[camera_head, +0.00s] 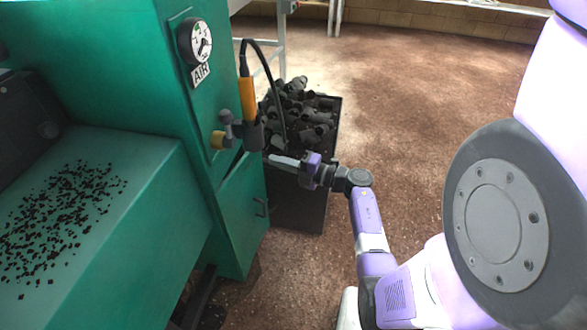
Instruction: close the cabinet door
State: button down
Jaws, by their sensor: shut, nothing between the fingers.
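The cabinet door (238,213) is a green panel with a small dark handle (261,207), low on the side of the green machine. A dark slit shows along its top edge, so it looks slightly ajar, though how far is hard to tell. My gripper (273,160) comes from the right with its grey fingers pointing left. The fingers are shut and empty. Their tips are near the door's upper right edge, above the handle. I cannot tell whether they touch the door.
A dark bin (298,204) full of black plugs (301,107) stands right beside the door, behind my gripper. An orange and grey fitting (248,101) with a black hose hangs above the door. An air gauge (195,41) is higher up. The brown floor (420,85) to the right is clear.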

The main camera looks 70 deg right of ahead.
aim_at(258, 155)
jog(key=shift+w+d+b, duration=0.2)
jog(key=shift+w+b, duration=0.25)
jog(key=shift+w, duration=1.5)
